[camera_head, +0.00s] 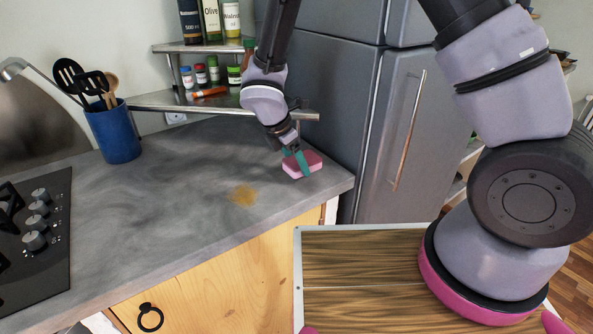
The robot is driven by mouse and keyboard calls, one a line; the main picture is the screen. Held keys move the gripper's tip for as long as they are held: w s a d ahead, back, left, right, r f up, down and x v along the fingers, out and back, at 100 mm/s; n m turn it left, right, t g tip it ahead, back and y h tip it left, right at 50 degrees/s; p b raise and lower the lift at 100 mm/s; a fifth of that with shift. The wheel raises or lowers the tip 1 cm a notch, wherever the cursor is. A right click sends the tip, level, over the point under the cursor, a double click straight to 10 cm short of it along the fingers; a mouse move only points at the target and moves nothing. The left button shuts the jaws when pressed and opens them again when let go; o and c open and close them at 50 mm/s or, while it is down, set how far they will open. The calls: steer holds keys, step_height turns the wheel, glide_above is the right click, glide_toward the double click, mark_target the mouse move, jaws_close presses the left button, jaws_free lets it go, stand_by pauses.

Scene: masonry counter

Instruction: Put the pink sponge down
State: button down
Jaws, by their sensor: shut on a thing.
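The pink sponge (293,168) is at the right end of the grey counter (178,225), close to its right edge. My gripper (298,160) reaches down from above with teal fingers and is shut on the sponge. The sponge is at or just above the counter surface; I cannot tell whether it touches. The fingers hide part of the sponge.
A yellow-brown stain (244,196) marks the counter left of the sponge. A blue utensil pot (114,134) stands at the back left, and a black stove (35,235) is at the left. A metal shelf (215,104) stands behind. A grey fridge (400,140) rises at the right.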

steer(key=shift+f, duration=1.5)
jaws_free()
steer(key=shift+f, duration=0.15)
steer(key=v, duration=1.2)
